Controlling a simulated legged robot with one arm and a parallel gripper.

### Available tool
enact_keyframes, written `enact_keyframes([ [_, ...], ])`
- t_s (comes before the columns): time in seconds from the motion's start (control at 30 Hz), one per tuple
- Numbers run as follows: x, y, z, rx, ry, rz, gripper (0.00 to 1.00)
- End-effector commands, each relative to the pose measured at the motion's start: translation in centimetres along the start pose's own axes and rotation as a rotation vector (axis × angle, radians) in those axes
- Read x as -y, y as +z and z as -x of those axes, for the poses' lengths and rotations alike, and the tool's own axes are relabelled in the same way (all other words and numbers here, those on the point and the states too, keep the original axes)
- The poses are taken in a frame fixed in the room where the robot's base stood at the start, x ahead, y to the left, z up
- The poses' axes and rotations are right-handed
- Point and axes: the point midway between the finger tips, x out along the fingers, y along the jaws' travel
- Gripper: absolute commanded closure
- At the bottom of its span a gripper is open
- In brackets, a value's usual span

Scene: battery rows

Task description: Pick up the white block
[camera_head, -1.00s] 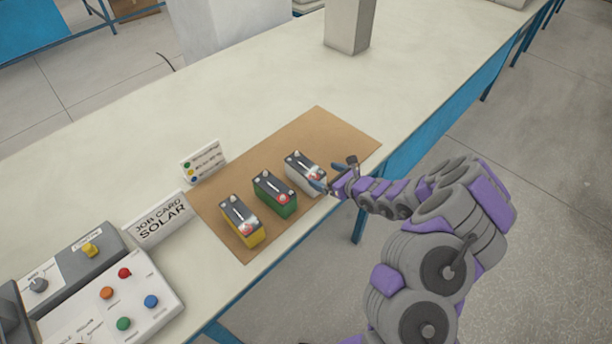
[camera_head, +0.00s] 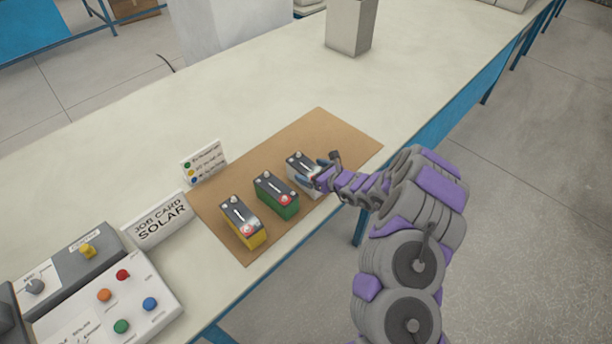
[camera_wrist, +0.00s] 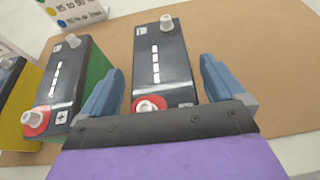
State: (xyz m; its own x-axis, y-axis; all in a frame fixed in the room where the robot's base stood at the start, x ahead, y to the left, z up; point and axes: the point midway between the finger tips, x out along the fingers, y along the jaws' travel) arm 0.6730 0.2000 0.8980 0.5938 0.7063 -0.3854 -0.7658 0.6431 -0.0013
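The white block (camera_head: 294,178) is a battery with white sides and a dark top, the rightmost of three on the brown mat (camera_head: 338,142). Its dark top (camera_wrist: 162,62) fills the middle of the wrist view, with a white post at the far end and a red-ringed post at the near end. My gripper (camera_head: 312,174) is at its near end. In the wrist view my gripper (camera_wrist: 160,92) is open, one blue finger on each side of the battery's near part. I cannot tell whether the fingers touch it. Its near side is hidden by my gripper.
A green battery (camera_head: 284,207) stands just left of the white one, close to my left finger. A yellow battery (camera_head: 250,238) is further left. A small label stand (camera_head: 204,161), a job card (camera_head: 160,220) and a button panel (camera_head: 110,310) are left.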

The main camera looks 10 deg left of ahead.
Motion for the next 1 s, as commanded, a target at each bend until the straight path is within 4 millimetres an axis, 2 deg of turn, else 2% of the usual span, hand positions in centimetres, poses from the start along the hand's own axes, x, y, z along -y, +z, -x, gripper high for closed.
enact_keyframes([
  [0.07,0.06,-0.02,0.06,0.000,0.000,0.000,0.13],
  [0.9,0.05,0.01,0.01,0.000,-0.001,0.000,0.93],
  [1.0,0.04,0.01,0.01,0.000,-0.001,0.000,1.00],
])
